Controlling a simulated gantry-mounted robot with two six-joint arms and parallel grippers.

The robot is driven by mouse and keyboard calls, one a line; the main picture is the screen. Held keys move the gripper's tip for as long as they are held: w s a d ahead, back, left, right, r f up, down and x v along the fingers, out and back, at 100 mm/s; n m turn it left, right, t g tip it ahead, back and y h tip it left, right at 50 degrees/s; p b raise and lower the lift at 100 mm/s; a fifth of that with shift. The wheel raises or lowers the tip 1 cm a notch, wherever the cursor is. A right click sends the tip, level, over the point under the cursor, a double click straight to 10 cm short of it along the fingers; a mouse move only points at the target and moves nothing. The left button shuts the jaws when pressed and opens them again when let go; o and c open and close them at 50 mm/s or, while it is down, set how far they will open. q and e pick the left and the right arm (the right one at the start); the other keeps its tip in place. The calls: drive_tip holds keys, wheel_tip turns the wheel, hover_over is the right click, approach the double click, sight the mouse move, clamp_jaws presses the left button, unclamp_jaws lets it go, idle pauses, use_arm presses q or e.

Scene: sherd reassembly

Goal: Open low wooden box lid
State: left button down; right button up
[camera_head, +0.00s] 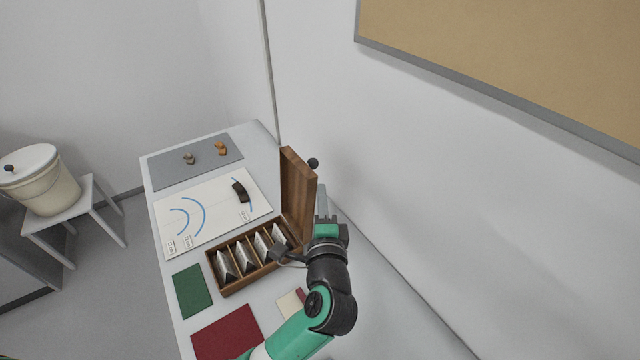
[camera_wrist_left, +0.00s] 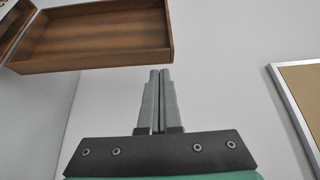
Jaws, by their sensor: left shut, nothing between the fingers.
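The low wooden box (camera_head: 232,290) sits on the white table, its compartments holding several white, dark-edged pieces. Its wooden lid (camera_head: 299,194) stands upright on the side toward the wall, so the box is open. A dark round knob (camera_head: 313,163) shows at the lid's upper outer side. My left gripper (camera_head: 321,192) is beside the lid's outer side, toward the wall. In the left wrist view the gripper (camera_wrist_left: 158,75) has its fingers together, empty, just below the lid (camera_wrist_left: 95,38). I cannot tell whether they touch it. My right gripper is not in view.
A white sheet (camera_head: 205,215) with blue arcs holds a dark sherd (camera_head: 240,191). A grey mat (camera_head: 190,170) with two small sherds lies beyond. Green (camera_head: 193,291) and red (camera_head: 228,333) books lie near the box. The wall is close on the right.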

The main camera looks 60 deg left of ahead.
use_arm(q)
drive_tip(key=shift+s+d, duration=0.25)
drive_tip(key=shift+d, duration=0.1)
drive_tip(key=shift+r, duration=0.1)
